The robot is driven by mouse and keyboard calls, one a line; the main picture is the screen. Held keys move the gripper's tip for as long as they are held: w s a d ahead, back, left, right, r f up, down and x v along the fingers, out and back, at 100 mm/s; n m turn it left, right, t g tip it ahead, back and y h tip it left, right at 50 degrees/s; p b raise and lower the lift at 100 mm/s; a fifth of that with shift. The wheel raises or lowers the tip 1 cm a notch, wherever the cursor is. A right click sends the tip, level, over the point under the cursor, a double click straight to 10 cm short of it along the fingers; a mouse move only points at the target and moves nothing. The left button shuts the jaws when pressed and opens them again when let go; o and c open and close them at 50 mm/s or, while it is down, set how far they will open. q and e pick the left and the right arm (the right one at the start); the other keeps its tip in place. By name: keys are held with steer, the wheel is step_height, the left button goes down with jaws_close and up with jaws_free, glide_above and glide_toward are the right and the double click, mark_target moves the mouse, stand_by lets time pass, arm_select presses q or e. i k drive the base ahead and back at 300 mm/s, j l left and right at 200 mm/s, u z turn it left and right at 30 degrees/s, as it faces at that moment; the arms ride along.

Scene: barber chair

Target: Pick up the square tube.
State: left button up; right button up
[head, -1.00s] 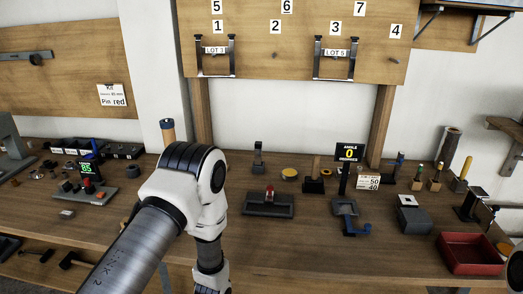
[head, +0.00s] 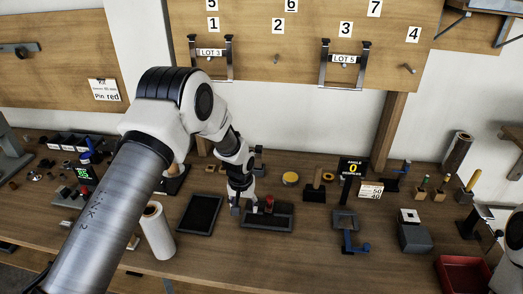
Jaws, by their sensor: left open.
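My left arm comes in from the left and reaches down to the bench. My left gripper (head: 241,208) points down at the left end of a low dark tray-like fixture (head: 281,220). Its fingers are small in view, apart and empty. A red-brown piece (head: 269,204) stands on this fixture just right of the fingers. I cannot tell for sure which object is the square tube. A grey block with a white top (head: 411,216) at the right has a small dark square mark on top.
A blue-handled vise (head: 346,219) and an angle display (head: 351,167) stand to the right. A red bin (head: 463,273) is at the lower right. The front middle bench is clear.

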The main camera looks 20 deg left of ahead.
mark_target(258, 158)
steer(key=i+j, duration=0.2)
steer(key=i, duration=0.3)
steer(key=i+j, duration=0.2)
steer(key=i, duration=0.35)
